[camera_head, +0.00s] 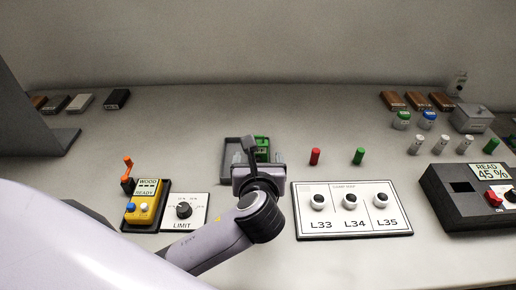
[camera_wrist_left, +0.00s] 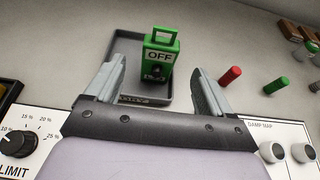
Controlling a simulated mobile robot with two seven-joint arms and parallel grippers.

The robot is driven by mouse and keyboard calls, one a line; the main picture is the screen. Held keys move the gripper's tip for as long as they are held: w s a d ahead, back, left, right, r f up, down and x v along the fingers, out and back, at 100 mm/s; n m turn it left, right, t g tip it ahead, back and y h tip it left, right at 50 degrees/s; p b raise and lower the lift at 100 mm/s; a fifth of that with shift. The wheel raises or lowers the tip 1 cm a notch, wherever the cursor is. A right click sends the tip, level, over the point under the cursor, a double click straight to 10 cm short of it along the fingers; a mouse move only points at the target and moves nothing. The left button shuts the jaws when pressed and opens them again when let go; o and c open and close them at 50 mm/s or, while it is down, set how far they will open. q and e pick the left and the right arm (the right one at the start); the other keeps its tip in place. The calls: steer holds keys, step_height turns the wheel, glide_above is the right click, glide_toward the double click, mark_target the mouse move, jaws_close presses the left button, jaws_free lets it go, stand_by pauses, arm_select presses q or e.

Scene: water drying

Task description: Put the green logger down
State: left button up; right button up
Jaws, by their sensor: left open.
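The green logger (camera_wrist_left: 160,55) stands upright in a shallow grey tray (camera_wrist_left: 127,43), with a loop handle on top and a label reading OFF. It also shows in the head view (camera_head: 262,146), partly hidden behind my gripper. My left gripper (camera_wrist_left: 160,80) is open, with one finger on each side of the logger and gaps between fingers and logger. In the head view my left gripper (camera_head: 258,165) is over the front of the tray (camera_head: 233,146). My right gripper is not in view.
A red peg (camera_head: 315,156) and a green peg (camera_head: 360,156) stand right of the tray. The damp map panel (camera_head: 352,209) with jars, the LIMIT dial (camera_head: 184,211) and a yellow meter (camera_head: 145,205) lie in front. The reader box (camera_head: 470,198) is at right.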

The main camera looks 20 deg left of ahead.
arm_select(q)
steer(key=shift+v, duration=2.25)
